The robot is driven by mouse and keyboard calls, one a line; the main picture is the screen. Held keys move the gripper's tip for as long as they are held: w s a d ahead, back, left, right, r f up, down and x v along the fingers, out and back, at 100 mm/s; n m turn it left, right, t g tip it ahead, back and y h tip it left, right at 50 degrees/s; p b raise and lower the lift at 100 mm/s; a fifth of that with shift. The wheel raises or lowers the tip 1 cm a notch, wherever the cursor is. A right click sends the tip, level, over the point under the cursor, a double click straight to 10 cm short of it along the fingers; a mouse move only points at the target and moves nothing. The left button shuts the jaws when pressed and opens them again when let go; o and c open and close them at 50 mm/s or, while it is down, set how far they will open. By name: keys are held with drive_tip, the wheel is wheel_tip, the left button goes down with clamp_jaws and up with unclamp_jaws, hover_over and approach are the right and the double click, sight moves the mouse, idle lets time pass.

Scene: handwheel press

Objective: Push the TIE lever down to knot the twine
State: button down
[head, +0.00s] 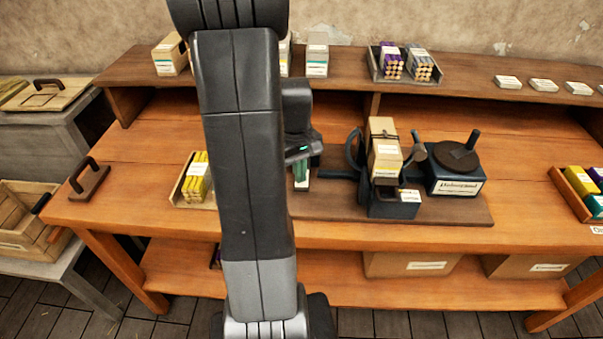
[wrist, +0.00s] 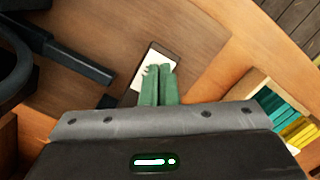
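The dark press (head: 393,202) stands on a wooden board, with a pale carton (head: 384,158) in it and dark twine across the carton's top. A dark lever bar (head: 341,175) sticks out from its left side; it also shows in the wrist view (wrist: 78,62). I cannot read a TIE marking on it. My gripper (head: 301,178) is left of the bar's end, its green fingers pointing down. In the wrist view the fingers (wrist: 158,85) are together with nothing seen between them, over a dark plate with a white face (wrist: 155,66). They look apart from the bar.
A dark handwheel (head: 353,150) is on the press's left side. A round-topped dark unit (head: 455,172) with an upright peg stands to its right. A tray of yellow packs (head: 196,180) lies left of my arm. My arm hides part of the bench.

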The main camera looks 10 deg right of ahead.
drive_tip(key=shift+w+a+r+p, duration=0.15)
drive_tip(key=shift+w+a+p, duration=0.1)
drive_tip(key=shift+w, duration=0.25)
drive_tip(key=shift+w+a+r+p, duration=0.1)
drive_tip(key=shift+w+r+p, duration=0.15)
drive_tip(key=shift+w, duration=0.2)
drive_tip(key=shift+w+a+r+p, duration=0.1)
drive_tip(key=shift+w+a+p, duration=0.15)
drive_tip(key=shift+w, duration=0.25)
drive_tip(key=shift+d, duration=0.1)
drive_tip(key=shift+r, duration=0.1)
wheel_tip(320, 180, up, 14)
drive_tip(key=w, duration=0.1)
drive_tip(key=shift+a+f, duration=0.2)
drive_tip(key=shift+a, duration=0.05)
drive_tip(key=s+f+p, duration=0.1)
drive_tip(key=f, duration=0.2)
drive_tip(key=s+d+f+p, duration=0.1)
drive_tip(key=f, duration=0.1)
drive_tip(key=s+f+p, duration=0.1)
drive_tip(key=f, duration=0.2)
drive_tip(key=shift+s+d+f, duration=0.25)
drive_tip(key=shift+s+f, duration=0.05)
drive_tip(key=shift+s, duration=0.1)
drive_tip(key=shift+w+a+r+p, duration=0.1)
drive_tip(key=shift+w+r+p, duration=0.05)
drive_tip(key=shift+r+p, duration=0.8)
drive_tip(key=shift+w+r+p, duration=0.1)
drive_tip(key=shift+r+p, duration=0.65)
drive_tip(key=shift+r, duration=0.3)
